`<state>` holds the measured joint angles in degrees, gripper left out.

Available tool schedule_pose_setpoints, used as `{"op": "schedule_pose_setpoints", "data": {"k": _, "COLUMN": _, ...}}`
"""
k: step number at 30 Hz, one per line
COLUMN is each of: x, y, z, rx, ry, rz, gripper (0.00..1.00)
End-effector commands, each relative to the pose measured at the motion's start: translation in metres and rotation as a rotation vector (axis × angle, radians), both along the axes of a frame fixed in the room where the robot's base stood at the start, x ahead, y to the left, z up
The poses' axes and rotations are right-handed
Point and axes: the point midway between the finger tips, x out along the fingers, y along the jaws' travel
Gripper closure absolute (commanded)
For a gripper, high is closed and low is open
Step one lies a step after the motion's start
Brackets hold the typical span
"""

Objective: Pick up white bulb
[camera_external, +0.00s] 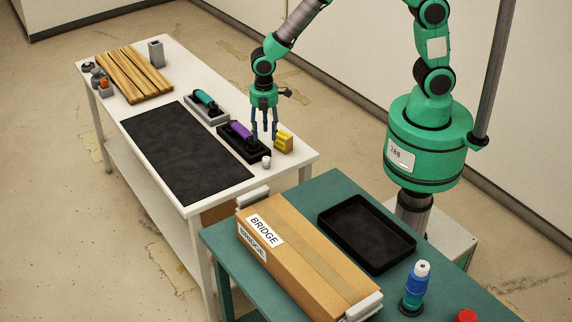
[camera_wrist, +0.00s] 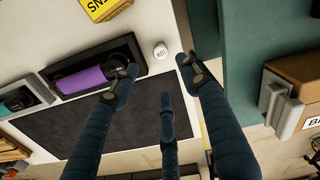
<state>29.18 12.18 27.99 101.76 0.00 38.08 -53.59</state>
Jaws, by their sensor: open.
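In the wrist view the bulb (camera_wrist: 161,50) shows as a small white disc with dark marking on top. My gripper (camera_external: 265,139) points down just behind the bulb in the external view, its fingers apart. In the wrist view my gripper (camera_wrist: 157,70) has its blue fingers spread, with the bulb beyond the gap between the two outer fingertips. Nothing is between the fingers.
The yellow box (camera_external: 284,142) stands right of the bulb. A black mat (camera_external: 185,152) covers the table's middle. A green table (camera_external: 335,183) holds a "BRIDGE" box (camera_external: 300,255).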

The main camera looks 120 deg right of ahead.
Motion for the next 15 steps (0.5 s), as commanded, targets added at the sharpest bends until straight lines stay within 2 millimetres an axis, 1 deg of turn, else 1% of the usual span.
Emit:
{"op": "schedule_pose_setpoints", "data": {"k": 5, "x": 0.000, "y": 0.000, "z": -0.002, "rx": 0.000, "ry": 0.000, "rz": 0.000, "gripper": 0.54}}
{"op": "schedule_pose_setpoints", "data": {"k": 8, "x": 0.000, "y": 0.000, "z": -0.008, "rx": 0.000, "ry": 0.001, "rz": 0.000, "gripper": 0.54}}
{"op": "schedule_pose_setpoints", "data": {"k": 11, "x": -0.001, "y": 0.001, "z": -0.018, "rx": 0.001, "ry": 0.002, "rz": 0.000, "gripper": 0.54}}
{"op": "schedule_pose_setpoints", "data": {"k": 15, "x": -0.001, "y": 0.001, "z": -0.038, "rx": 0.001, "ry": 0.002, "rz": 0.000, "gripper": 0.54}}
